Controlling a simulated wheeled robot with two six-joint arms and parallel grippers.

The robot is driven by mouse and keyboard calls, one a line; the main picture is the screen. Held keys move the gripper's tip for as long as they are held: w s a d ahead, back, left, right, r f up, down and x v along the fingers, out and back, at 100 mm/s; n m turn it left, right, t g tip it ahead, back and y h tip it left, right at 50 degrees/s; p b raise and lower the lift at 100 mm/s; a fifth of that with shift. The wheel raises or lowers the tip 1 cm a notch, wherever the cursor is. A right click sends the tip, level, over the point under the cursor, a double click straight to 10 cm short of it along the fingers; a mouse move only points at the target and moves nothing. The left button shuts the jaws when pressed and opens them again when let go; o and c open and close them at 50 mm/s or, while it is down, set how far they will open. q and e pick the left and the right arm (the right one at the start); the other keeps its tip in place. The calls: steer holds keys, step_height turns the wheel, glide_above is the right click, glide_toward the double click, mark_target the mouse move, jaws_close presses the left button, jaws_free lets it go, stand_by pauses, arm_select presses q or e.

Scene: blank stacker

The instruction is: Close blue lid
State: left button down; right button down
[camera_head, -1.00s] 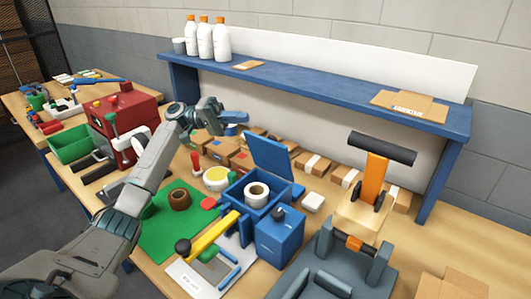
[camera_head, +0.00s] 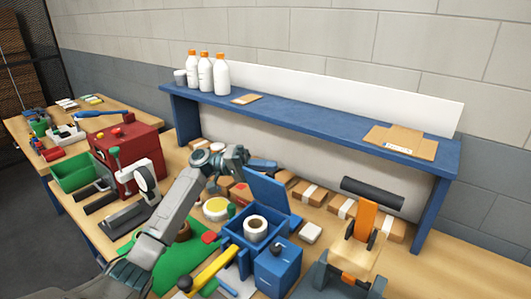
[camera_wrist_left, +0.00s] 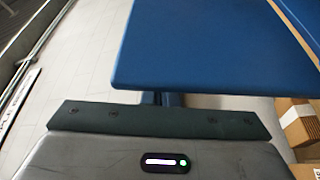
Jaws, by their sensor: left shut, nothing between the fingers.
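The blue lid (camera_head: 267,192) stands raised, tilted back, at the rear edge of a blue open box (camera_head: 236,238). A white roll (camera_head: 249,231) sits inside the box. My left gripper (camera_head: 262,164) is shut and empty, just above and behind the lid's upper edge in the head view. I cannot tell whether it touches the lid. In the left wrist view a large blue flat surface (camera_wrist_left: 215,45) lies beyond the grey gripper body; I cannot tell for certain that it is the lid. My right gripper is not in view.
A blue shelf (camera_head: 300,115) with white bottles (camera_head: 222,75) spans the back. Cardboard boxes (camera_head: 340,206) line the table behind the box. A red machine (camera_head: 130,155) is at left.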

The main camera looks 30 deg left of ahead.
arm_select(q)
steer(key=shift+s+f, duration=0.2)
steer(key=shift+s, duration=0.3)
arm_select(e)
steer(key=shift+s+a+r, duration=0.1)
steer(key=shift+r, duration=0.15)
arm_select(q)
steer(key=shift+a, duration=0.1)
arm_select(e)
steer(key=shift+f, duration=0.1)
